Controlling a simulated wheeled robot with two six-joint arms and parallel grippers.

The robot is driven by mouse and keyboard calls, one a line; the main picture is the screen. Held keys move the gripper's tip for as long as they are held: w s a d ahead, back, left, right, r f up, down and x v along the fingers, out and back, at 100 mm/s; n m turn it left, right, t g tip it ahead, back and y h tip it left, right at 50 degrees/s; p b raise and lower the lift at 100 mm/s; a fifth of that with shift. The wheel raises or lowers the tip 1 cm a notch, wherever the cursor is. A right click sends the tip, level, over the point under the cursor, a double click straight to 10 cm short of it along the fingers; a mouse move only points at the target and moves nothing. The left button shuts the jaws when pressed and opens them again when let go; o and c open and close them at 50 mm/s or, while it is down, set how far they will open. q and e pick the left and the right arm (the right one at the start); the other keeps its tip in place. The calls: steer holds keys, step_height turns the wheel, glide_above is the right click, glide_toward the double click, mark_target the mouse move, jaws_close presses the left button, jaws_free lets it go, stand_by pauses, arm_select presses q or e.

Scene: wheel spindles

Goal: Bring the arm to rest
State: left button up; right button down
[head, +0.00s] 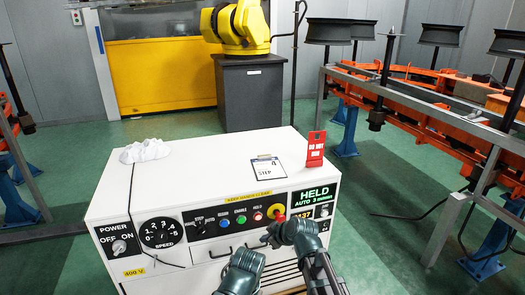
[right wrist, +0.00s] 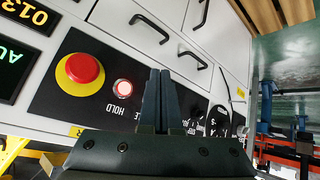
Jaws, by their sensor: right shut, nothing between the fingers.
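My right gripper (head: 267,238) is in front of the white control cabinet (head: 215,188), just below its panel. In the right wrist view its two fingers (right wrist: 160,82) are together and hold nothing. The red stop button (head: 277,211) on a yellow base is above the gripper; it also shows in the right wrist view (right wrist: 84,68), apart from the fingers. The lit HOLD button (right wrist: 123,88) is nearer the fingers in that picture. The display (head: 314,194) reads HELD and AUTO. My left gripper is not visible.
A clipboard (head: 269,168), a red sign (head: 316,150) and a white lumpy object (head: 145,151) are on the cabinet top. A yellow robot (head: 240,25) stands on a dark pedestal (head: 251,95) behind. An orange rack (head: 430,105) with wheels is right.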

steer(key=s+d+f+m+g+h, duration=0.2)
steer(key=s, duration=0.6)
steer(key=s+d+f+m+g+h+p, duration=0.1)
steer(key=s+d+m+g+h, duration=0.15)
steer(key=s, duration=0.55)
steer(key=s+d+f+m+g+h, duration=0.1)
steer(key=s+f+m+g+h, duration=0.15)
steer(key=s, duration=0.55)
step_height(320, 180, up, 27)
steer(key=p, duration=2.6)
steer(key=shift+w+y, duration=0.3)
steer(key=shift+w, duration=0.05)
steer(key=shift+f, duration=0.1)
